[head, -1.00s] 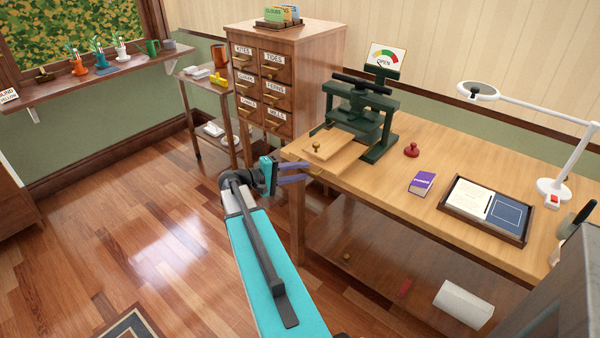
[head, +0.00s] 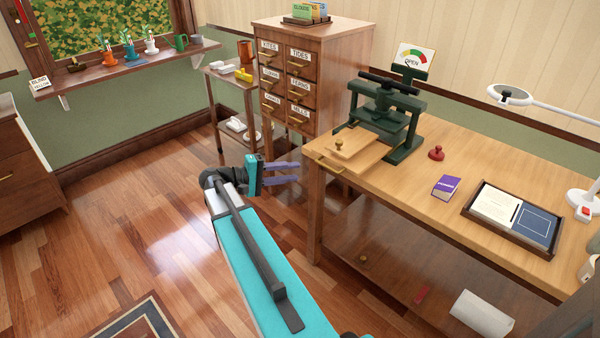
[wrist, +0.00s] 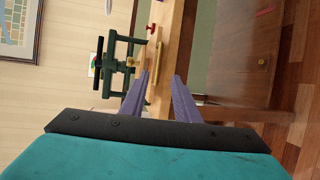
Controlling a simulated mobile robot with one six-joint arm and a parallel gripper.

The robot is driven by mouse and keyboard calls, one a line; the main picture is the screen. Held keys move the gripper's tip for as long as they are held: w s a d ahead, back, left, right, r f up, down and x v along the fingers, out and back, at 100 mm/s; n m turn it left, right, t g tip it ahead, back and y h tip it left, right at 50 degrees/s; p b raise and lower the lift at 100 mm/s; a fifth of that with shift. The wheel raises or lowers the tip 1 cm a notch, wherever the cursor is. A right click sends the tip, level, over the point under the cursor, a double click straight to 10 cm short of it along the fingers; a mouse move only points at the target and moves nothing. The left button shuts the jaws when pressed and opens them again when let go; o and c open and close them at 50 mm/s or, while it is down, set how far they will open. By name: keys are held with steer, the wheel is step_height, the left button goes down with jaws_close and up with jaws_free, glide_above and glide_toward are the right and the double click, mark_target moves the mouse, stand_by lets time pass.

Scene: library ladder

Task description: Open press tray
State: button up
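The press (head: 408,118) is a dark green frame on the wooden workbench, with a black bar handle on top. Its light wooden tray (head: 362,150) sticks out at the front left and carries a brass knob (head: 339,145). In the wrist view the press (wrist: 112,75) appears sideways at left, with the knob (wrist: 131,62) near its middle. My gripper (head: 297,173) is open and empty, left of the bench's left end and apart from the tray and knob. In the wrist view its purple fingers (wrist: 160,75) are spread, with the bench edge showing between them.
A gauge sign reading OPEN (head: 412,60) stands behind the press. A brass drawer handle (head: 329,165) is on the bench's end. A red stamp (head: 436,154), purple box (head: 446,187) and dark tray (head: 468,210) lie on the bench. A labelled cabinet (head: 330,70) stands behind; floor at left is clear.

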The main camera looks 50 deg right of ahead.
steer(key=shift+v, duration=1)
steer(key=s+a+f+n+t+y, duration=0.1)
steer(key=s+a+f+n, duration=0.15)
steer(key=a+f, duration=0.55)
steer(key=s+a+f+n+y, duration=0.1)
steer(key=s+a+f+n, duration=0.3)
steer(key=f, duration=0.8)
steer(key=s+a+f+m+t+y, duration=0.1)
steer(key=s+a+f, duration=0.1)
steer(key=a+f, duration=0.65)
steer(key=s+a+f+g+y, duration=0.1)
steer(key=s+a+f+y, duration=0.5)
steer(key=s+a+f, duration=0.7)
steer(key=a+f+y, duration=0.4)
steer(key=a+y, duration=0.1)
steer(key=a, duration=0.3)
steer(key=shift+s+a+f+m+t+p, duration=0.3)
steer(key=shift+s+a+f+m+t, duration=0.05)
steer(key=shift+s+a+m+t, duration=0.1)
